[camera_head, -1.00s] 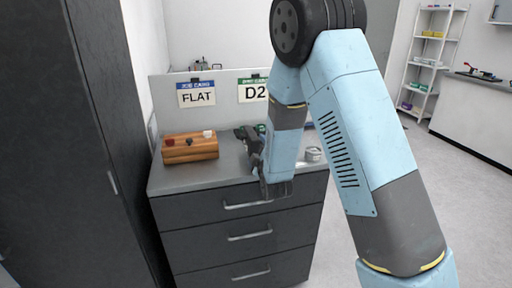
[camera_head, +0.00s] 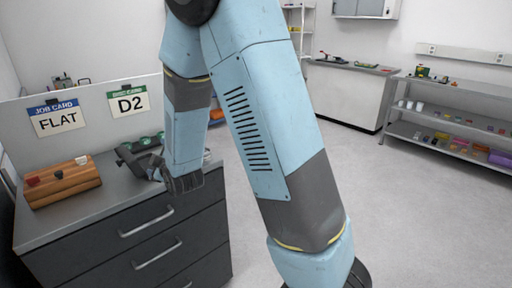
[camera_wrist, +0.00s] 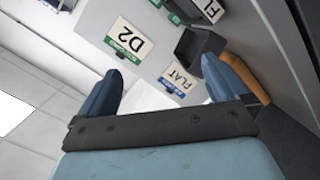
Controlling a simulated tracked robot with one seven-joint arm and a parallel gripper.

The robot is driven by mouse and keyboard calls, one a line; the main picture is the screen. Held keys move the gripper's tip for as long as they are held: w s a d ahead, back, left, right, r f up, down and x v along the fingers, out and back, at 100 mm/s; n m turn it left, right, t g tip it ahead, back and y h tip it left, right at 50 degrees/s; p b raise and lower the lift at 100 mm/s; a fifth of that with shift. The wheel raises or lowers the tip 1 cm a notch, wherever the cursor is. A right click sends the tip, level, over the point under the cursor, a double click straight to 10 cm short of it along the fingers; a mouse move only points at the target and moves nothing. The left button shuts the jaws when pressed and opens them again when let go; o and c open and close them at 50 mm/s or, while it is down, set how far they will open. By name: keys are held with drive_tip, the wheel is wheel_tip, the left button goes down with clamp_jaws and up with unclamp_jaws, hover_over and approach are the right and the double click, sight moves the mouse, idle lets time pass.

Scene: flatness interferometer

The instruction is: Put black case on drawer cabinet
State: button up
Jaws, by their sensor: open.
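The black case (camera_head: 132,158) rests open on top of the grey drawer cabinet (camera_head: 95,205), with green parts showing in or beside it. The wrist view also shows the black case (camera_wrist: 197,42), near the right-hand finger. My gripper (camera_head: 168,176) is at the cabinet's front right edge, in front of the case, and partly hides that area. In the wrist view my gripper (camera_wrist: 165,82) has its two blue fingers spread wide, with nothing held between them.
A wooden block (camera_head: 62,183) with small coloured pieces sits at the left of the cabinet top. FLAT (camera_head: 57,118) and D2 (camera_head: 129,101) cards hang on the panel behind. A shelf unit (camera_head: 450,115) stands at far right. Grey floor (camera_head: 400,220) lies clear to the right.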

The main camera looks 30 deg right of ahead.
drive_tip(key=s+d+r+m+g+h, duration=0.1)
drive_tip(key=s+d+r+m+g, duration=0.35)
drive_tip(key=s+d+r, duration=0.45)
drive_tip(key=s+d+r+m+g+h, duration=0.1)
drive_tip(key=s+d+r+m+g, duration=0.35)
drive_tip(key=s, duration=0.65)
drive_tip(key=s+d+r+m+h, duration=0.1)
drive_tip(key=s+d, duration=0.4)
drive_tip(key=s, duration=0.8)
drive_tip(key=r+m, duration=0.1)
drive_tip(key=m, duration=0.1)
drive_tip(key=shift+d+m+g, duration=0.2)
drive_tip(key=shift+m+g, duration=0.2)
